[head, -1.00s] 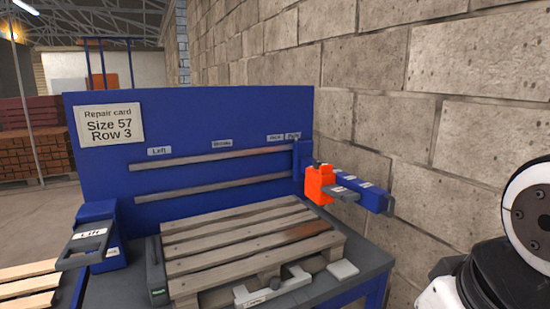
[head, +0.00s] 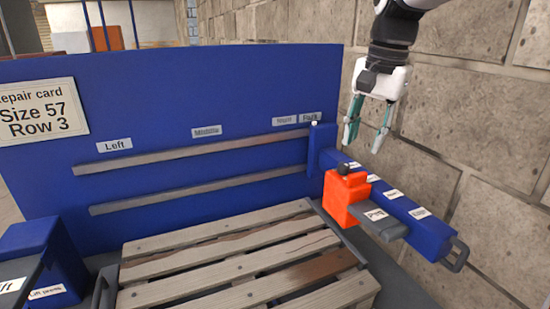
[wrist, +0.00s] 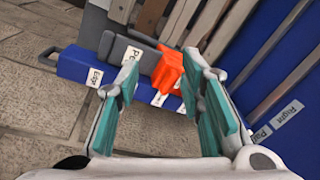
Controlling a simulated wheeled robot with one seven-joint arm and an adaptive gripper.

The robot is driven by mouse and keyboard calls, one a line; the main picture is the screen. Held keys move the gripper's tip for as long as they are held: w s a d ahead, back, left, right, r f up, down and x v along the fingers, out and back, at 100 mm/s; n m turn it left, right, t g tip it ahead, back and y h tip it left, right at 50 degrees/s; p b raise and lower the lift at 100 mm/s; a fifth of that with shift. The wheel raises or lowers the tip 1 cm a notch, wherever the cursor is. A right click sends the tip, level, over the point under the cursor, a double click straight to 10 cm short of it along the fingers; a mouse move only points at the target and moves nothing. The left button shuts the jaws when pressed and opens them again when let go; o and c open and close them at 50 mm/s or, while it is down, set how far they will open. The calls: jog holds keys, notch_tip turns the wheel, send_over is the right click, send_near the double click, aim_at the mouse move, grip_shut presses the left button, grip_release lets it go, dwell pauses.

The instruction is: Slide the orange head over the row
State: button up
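The orange head (head: 345,197) sits on a blue beam (head: 405,205) at the right end of the blue panel, with a dark knob on top and a grey labelled paddle (head: 378,222) beside it. My gripper (head: 367,138) is open and empty, above and behind the head near the block wall. In the wrist view the orange head (wrist: 168,72) shows between and beyond the open teal-padded fingers (wrist: 172,105), apart from them. The pallet (head: 250,255) lies below the panel, its slats forming rows; one slat has a brown stained patch (head: 318,265).
The blue panel (head: 190,110) carries two grey rails, labels Left, Middle and Park, and a repair card (head: 40,112) reading Size 57, Row 3. A blue lift press (head: 45,255) stands at the left. The block wall (head: 480,120) is close on the right.

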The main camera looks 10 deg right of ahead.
aim_at(358, 174)
jog(key=w+d+f+m+g+p, duration=0.2)
jog(key=w+d+m, duration=0.4)
jog(key=w, duration=0.4)
jog(key=shift+n, duration=0.3)
jog(key=f, duration=0.4)
jog(key=f+p, duration=0.1)
jog(key=f, duration=0.4)
jog(key=f+p, duration=0.1)
jog(key=f, duration=0.4)
jog(key=shift+w+d, duration=0.2)
jog(key=shift+d, duration=0.1)
jog(key=shift+c, duration=0.2)
grip_shut()
